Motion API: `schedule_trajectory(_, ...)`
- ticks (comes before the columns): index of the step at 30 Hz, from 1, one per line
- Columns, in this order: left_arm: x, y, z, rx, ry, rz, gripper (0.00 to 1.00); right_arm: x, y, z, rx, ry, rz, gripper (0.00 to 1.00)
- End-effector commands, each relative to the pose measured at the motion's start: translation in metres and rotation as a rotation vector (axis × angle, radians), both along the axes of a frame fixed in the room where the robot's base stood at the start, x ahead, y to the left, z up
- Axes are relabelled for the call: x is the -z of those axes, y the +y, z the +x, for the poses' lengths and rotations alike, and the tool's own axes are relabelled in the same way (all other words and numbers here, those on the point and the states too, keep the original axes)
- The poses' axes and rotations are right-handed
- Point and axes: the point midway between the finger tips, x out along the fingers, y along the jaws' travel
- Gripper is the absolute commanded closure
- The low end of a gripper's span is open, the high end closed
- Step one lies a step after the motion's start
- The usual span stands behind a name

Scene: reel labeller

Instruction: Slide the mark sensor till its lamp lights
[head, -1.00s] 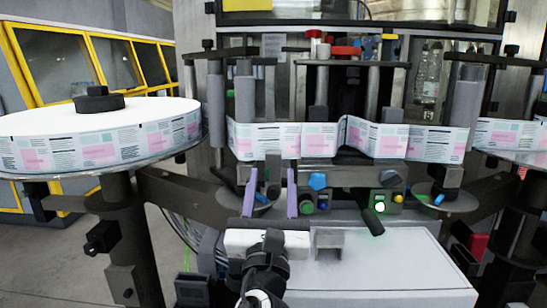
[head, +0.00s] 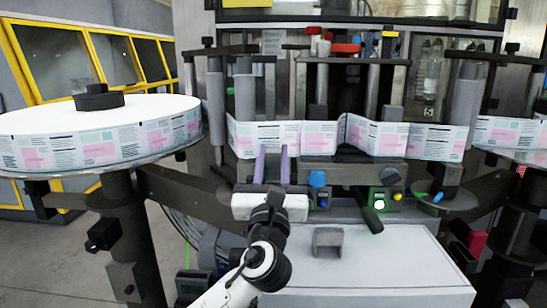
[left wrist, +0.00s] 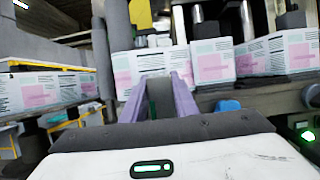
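The label web (head: 310,138), printed in pink, teal and black, runs across the machine front. A dark upright block (left wrist: 160,98), which looks like the mark sensor, stands in front of the web. My left gripper (head: 272,152) has its two purple fingers on either side of this block. In the left wrist view the fingers (left wrist: 160,80) appear to touch both its sides. A green lamp (head: 379,204) glows on a small box to the right; whether it belongs to the sensor I cannot tell. My right gripper is not in view.
A blue knob (head: 318,179) sits just right of the fingers. A large label reel (head: 100,148) stands at the left. A pale cabinet top (head: 390,265) with a grey bracket (head: 328,240) lies in front and is mostly clear.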

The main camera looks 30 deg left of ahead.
Motion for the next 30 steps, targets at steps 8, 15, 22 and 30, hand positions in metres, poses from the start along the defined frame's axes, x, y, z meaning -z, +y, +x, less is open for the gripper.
schedule_trajectory(8,-0.002,-0.002,0.001,0.000,0.002,-0.001,1.00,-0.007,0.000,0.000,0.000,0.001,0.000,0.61)
schedule_trajectory(15,0.000,-0.007,0.004,0.000,0.000,0.000,1.00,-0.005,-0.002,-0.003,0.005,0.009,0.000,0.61)
schedule_trajectory(22,0.000,-0.007,0.004,0.001,0.000,0.000,0.57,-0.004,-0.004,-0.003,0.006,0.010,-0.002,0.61)
schedule_trajectory(30,0.000,-0.007,0.004,0.001,0.000,0.000,0.55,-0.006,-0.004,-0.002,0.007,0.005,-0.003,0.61)
